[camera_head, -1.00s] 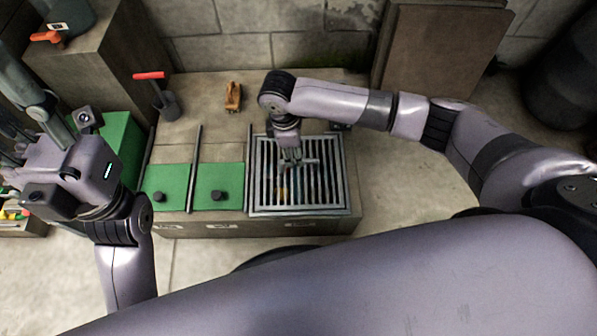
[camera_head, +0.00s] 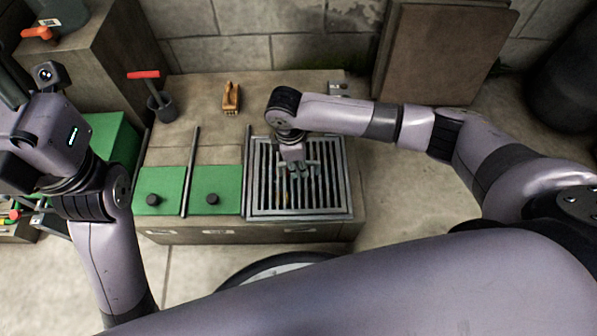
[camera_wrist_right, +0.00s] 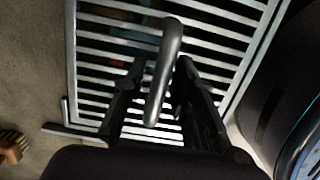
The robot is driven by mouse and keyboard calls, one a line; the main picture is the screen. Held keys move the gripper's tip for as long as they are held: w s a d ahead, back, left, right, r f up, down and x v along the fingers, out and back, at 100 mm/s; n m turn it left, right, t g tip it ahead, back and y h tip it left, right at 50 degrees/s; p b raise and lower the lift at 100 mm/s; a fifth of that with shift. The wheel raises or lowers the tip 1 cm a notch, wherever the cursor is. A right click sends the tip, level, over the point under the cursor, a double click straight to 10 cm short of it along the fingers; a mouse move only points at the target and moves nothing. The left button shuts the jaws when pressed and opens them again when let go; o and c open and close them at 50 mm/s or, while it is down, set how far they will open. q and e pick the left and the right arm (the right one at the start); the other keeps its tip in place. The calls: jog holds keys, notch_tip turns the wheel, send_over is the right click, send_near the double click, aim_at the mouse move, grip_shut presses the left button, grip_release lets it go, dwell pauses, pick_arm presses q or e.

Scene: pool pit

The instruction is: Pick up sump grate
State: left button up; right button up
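The sump grate (camera_head: 338,207) is a grey metal grate of parallel bars, lying flat in its frame at the right end of the low bench. Its dark bar handle (camera_wrist_right: 163,75) rises above the slats in the right wrist view. My right gripper (camera_head: 300,172) is down over the middle of the grate. In the right wrist view its two fingers (camera_wrist_right: 162,62) are apart, one on each side of the handle, with gaps showing. The fingertips' depth against the handle is hard to tell.
The low bench (camera_head: 207,147) also bears two green panels with black knobs (camera_head: 212,198), a wooden-handled brush (camera_head: 231,98) and a dark pot with a red-handled tool (camera_head: 160,104). A brown board (camera_head: 440,50) leans on the wall behind. The floor right of the bench is clear.

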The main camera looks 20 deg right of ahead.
grip_shut()
dwell(0.7)
